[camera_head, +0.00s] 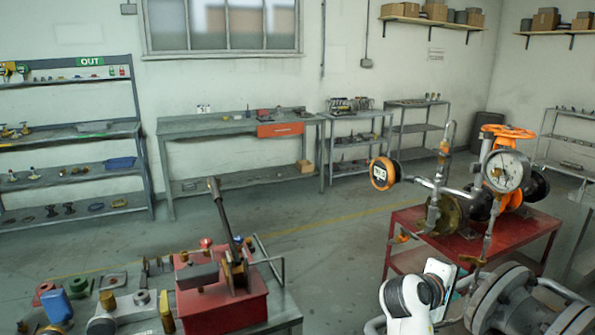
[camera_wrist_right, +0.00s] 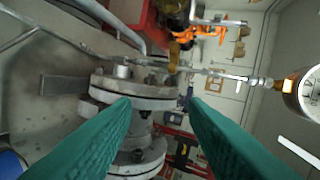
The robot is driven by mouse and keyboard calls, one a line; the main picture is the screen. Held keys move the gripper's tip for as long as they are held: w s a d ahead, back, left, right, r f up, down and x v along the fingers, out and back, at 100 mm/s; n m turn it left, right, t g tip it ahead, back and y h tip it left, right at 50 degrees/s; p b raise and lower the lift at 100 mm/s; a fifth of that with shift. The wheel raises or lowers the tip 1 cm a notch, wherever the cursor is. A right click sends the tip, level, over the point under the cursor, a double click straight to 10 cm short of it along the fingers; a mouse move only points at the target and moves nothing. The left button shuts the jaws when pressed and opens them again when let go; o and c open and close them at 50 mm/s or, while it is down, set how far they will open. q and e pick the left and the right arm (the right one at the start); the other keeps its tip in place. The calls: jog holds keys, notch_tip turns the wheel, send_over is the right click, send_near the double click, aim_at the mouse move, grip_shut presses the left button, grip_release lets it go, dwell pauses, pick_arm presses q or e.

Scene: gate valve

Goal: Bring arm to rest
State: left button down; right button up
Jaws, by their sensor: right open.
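My right gripper (camera_wrist_right: 158,106) is open in the right wrist view, its two green fingers apart with nothing between them. Beyond the fingers is a grey flanged pipe fitting (camera_wrist_right: 140,92), apart from them as far as I can tell. In the head view my white right arm (camera_head: 405,306) stands at the lower right, left of the large grey flanges (camera_head: 515,300). The gate valve's orange handwheel (camera_head: 508,132) is on top of the piping behind it; orange parts (camera_wrist_right: 213,38) also show at the top of the wrist view. My left gripper is not in view.
A red table (camera_head: 405,230) carries the piping and a round gauge (camera_head: 506,171). A red hand pump (camera_head: 222,295) stands on the front-left bench among several parts. Shelves and a workbench (camera_head: 225,125) line the back wall. The floor between is clear.

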jog(key=s+a+f+m+y, duration=0.1)
jog(key=s+a+f+y, duration=0.1)
jog(key=s+f, duration=0.4)
jog(key=s+a+f+m+g+y, duration=0.1)
jog(key=s+a+f+y, duration=0.2)
jog(key=s+f, duration=0.4)
jog(key=s+a+f+m+g+y, duration=0.1)
jog(key=s+a+f+m+y, duration=0.1)
jog(key=s+f, duration=0.5)
jog(key=shift+s+a+f+y, duration=0.15)
jog(key=shift+s+y, duration=0.25)
jog(key=shift+s, duration=0.35)
jog(key=shift+s+a+y, duration=0.15)
jog(key=shift+s+y, duration=0.25)
jog(key=shift+s, duration=0.3)
jog(key=s+a+f+m+g+y, duration=0.1)
jog(key=s+a+m+g+y, duration=0.3)
jog(key=s, duration=0.7)
notch_tip(320, 180, down, 28)
jog(key=s+a+f+n, duration=0.1)
jog(key=s+n, duration=0.1)
jog(key=s+d+f, duration=0.2)
jog(key=s+f, duration=1.1)
jog(key=s, duration=0.2)
jog(key=shift+s+d+f+n+h, duration=0.15)
jog(key=shift+s+d+n+h, duration=0.15)
jog(key=shift+h, duration=0.1)
